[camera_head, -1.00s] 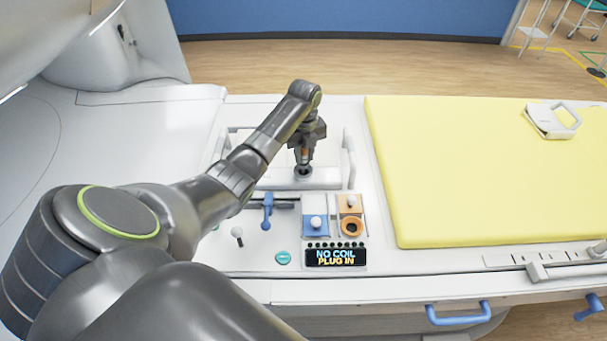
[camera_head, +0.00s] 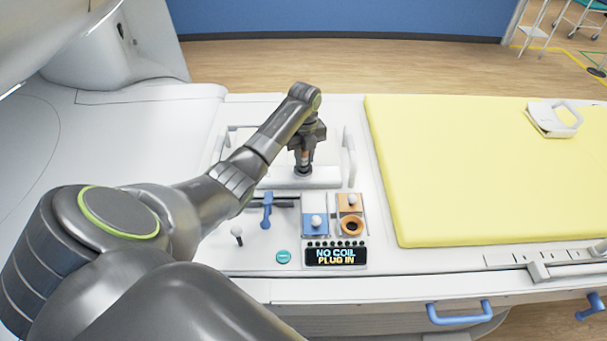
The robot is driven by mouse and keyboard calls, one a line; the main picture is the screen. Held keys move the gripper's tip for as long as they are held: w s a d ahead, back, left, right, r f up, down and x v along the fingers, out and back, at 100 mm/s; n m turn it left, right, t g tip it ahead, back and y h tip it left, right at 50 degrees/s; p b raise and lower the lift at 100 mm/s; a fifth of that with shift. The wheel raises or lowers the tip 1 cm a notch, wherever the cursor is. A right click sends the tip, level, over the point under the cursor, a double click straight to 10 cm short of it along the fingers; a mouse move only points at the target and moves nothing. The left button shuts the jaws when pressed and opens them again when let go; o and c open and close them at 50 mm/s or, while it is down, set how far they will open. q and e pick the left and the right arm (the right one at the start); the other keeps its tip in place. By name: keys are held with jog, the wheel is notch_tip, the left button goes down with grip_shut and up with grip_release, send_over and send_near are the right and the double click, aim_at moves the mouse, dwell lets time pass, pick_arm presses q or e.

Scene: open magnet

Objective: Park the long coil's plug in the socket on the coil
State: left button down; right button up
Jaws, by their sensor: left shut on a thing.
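My left gripper (camera_head: 305,148) points straight down over the long coil (camera_head: 270,178), a white frame with raised side rails at the head end of the table. My right gripper is not in view.
In front of the coil are a blue lever (camera_head: 267,210), a blue port (camera_head: 315,224), an orange port with an open ring (camera_head: 352,226), and a display (camera_head: 336,256) reading "NO COIL PLUG IN". A yellow mattress (camera_head: 470,180) with a white coil (camera_head: 553,119) lies to the right.

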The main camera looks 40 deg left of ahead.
pick_arm(q)
jog(key=shift+f+b, duration=0.5)
jog(key=shift+f, duration=0.65)
jog(key=c, duration=1.1)
grip_release()
jog(key=shift+r, duration=0.1)
notch_tip(320, 180, up, 8)
jog(key=shift+w+r+b, duration=0.1)
jog(key=shift+r+b, duration=0.05)
jog(key=shift+b, duration=0.95)
notch_tip(320, 180, up, 3)
jog(key=shift+f+p, duration=0.15)
jog(key=shift+p, duration=0.95)
jog(key=shift+r+p, duration=0.5)
jog(key=shift+p, duration=0.05)
